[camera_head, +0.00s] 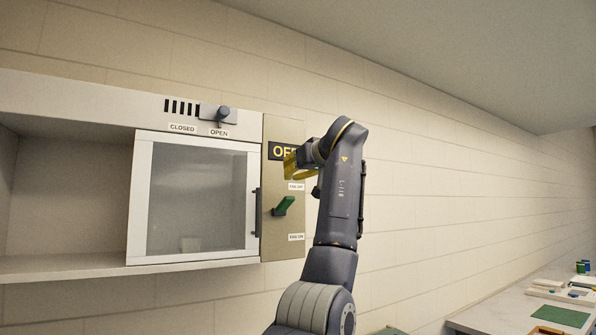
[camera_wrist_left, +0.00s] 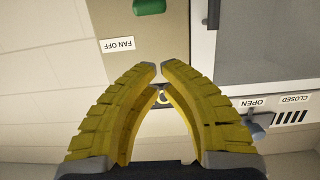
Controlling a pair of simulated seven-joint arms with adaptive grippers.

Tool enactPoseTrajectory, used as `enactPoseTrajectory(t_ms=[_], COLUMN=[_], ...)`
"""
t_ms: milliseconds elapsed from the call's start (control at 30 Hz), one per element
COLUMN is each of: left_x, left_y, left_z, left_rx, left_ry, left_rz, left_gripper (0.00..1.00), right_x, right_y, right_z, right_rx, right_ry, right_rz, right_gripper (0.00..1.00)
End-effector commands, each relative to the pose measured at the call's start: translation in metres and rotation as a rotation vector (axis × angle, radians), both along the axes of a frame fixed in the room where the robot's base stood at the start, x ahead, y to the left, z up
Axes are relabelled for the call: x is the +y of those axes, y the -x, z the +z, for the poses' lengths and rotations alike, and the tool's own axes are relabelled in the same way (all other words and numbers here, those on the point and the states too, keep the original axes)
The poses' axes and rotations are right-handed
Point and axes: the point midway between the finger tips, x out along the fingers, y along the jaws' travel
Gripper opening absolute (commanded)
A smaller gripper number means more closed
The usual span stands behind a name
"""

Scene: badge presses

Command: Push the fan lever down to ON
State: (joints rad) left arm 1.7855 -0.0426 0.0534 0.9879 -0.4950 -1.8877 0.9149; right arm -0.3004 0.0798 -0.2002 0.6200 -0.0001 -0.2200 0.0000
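The fan lever (camera_head: 284,205) has a green handle on a tan panel (camera_head: 270,245) right of the cabinet. Its handle tilts up to the right, between the upper FAN OFF label (camera_head: 296,186) and a lower label (camera_head: 296,237). Its green end also shows at the top edge of the left wrist view (camera_wrist_left: 149,6). My left gripper (camera_head: 289,165) is above the lever, apart from it, in front of a dark display reading OFF that it partly covers. In the left wrist view its yellow fingertips (camera_wrist_left: 156,69) nearly meet with nothing between them. My right gripper is out of view.
The cabinet's glazed sash (camera_head: 195,200) has a dark handle (camera_head: 257,212) close left of the lever. A slider knob (camera_head: 223,114) sits above the OPEN label. A bench (camera_head: 510,313) with green mats and small items stands at lower right. The wall right of the panel is bare.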

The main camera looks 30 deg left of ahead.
Motion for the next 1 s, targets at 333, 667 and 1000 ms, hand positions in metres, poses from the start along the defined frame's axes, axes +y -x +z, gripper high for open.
enactPoseTrajectory(t_ms=[333,667,1000], left_x=[0.044,0.034,0.027], left_y=[-0.023,-0.020,-0.015], left_z=[-0.009,-0.030,-0.044], left_rx=[0.000,0.000,0.000], left_ry=[0.000,-0.001,-0.001], left_rz=[0.002,0.000,0.000], left_gripper=[0.00,0.00,0.00], right_x=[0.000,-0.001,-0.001], right_y=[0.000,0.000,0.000], right_z=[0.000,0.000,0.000], right_rx=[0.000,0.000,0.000], right_ry=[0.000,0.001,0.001], right_rz=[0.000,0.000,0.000], right_gripper=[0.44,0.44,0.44])
